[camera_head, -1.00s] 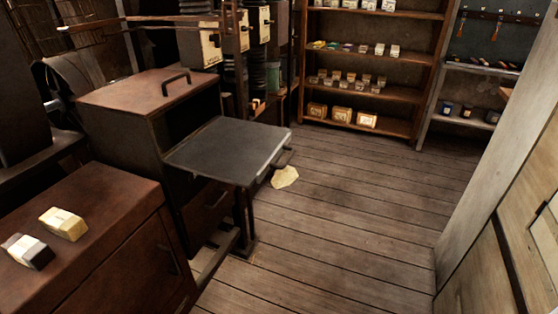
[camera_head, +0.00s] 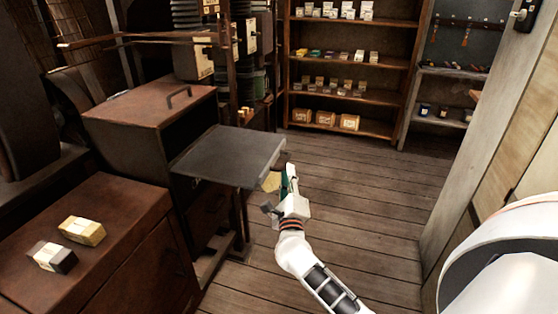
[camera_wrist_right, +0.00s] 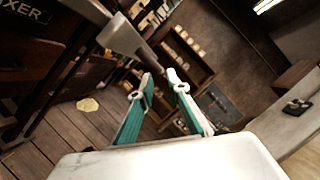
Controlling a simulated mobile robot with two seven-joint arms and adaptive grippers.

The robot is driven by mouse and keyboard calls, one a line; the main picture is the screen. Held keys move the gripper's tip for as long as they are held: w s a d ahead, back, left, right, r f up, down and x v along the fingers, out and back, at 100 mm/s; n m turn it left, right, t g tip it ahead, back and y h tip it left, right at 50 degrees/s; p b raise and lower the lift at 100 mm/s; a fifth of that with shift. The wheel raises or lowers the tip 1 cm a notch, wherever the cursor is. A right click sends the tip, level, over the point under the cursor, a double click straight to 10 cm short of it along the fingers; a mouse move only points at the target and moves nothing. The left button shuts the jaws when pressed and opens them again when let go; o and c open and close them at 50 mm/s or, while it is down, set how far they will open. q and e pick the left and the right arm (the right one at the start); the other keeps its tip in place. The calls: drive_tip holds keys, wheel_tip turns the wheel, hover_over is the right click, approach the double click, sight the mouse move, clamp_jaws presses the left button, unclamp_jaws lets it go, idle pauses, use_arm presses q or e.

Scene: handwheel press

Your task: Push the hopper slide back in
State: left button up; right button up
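The hopper slide (camera_head: 228,155) is a dark flat plate sticking out to the right from the brown hopper box (camera_head: 125,135). My right gripper (camera_head: 290,172) is at the slide's outer right edge, with its teal fingers upward. In the right wrist view the fingers of my right gripper (camera_wrist_right: 160,76) are apart. A grey bar (camera_wrist_right: 125,37), seemingly the slide's handle, reaches toward the fingertips; I cannot tell whether they touch it. The handle is mostly hidden in the head view. My left gripper is not in view.
A brown cabinet (camera_head: 110,215) at lower left carries two small blocks (camera_head: 82,230). A yellowish scrap (camera_wrist_right: 88,104) lies on the plank floor. Shelves (camera_head: 345,100) stand at the back, and a wooden wall is at right. The floor in the middle is clear.

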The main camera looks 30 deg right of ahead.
sight(286, 159)
drive_tip(key=x, duration=0.6)
drive_tip(key=shift+w+d+r, duration=0.1)
drive_tip(key=shift+w+d, duration=0.05)
drive_tip(key=shift+w, duration=0.1)
clamp_jaws()
